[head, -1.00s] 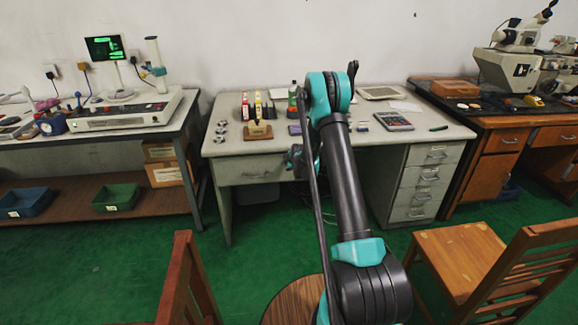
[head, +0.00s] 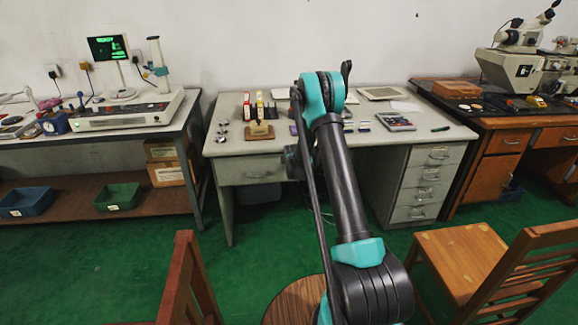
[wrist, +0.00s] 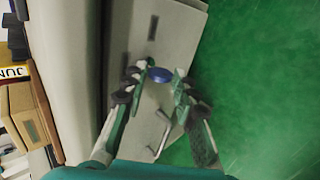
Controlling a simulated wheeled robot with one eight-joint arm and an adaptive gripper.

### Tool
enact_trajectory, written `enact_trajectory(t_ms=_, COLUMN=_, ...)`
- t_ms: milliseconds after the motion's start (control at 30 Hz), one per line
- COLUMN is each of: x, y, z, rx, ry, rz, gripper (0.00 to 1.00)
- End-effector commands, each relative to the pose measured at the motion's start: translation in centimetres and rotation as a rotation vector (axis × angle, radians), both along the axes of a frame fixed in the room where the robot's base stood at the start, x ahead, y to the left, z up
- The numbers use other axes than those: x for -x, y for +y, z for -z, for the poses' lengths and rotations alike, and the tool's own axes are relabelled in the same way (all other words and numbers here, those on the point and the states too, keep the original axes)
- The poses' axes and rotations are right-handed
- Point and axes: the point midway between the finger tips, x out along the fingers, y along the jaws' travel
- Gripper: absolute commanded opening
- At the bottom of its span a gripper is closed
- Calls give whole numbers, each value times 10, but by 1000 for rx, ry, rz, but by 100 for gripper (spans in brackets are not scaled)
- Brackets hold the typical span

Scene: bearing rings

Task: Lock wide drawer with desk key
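The wide drawer (head: 235,172) is the grey drawer under the left part of the middle desk and looks shut. Its metal handle shows in the wrist view (wrist: 164,134). A round blue piece (wrist: 159,75), which looks like the desk key's head, is at the drawer front between my fingertips. Whether its shaft is in a lock is hidden. My gripper (wrist: 164,70) points at the drawer front with its fingers apart on either side of the blue piece; I see no clear grip on it. In the head view my arm mostly hides the gripper.
A narrow drawer stack (head: 428,180) is at the right. Wooden chairs (head: 460,255) stand in front.

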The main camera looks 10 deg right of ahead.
Motion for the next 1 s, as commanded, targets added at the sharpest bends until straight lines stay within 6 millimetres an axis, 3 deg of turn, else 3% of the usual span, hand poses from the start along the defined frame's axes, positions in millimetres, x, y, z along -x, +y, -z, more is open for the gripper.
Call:
enact_trajectory(t_ms=467, x=8, y=0, z=-9, rx=-1, ry=0, rz=-1, gripper=33)
enact_trajectory(t_ms=1000, x=72, y=2, z=-72, rx=0, ry=0, rz=0, gripper=33)
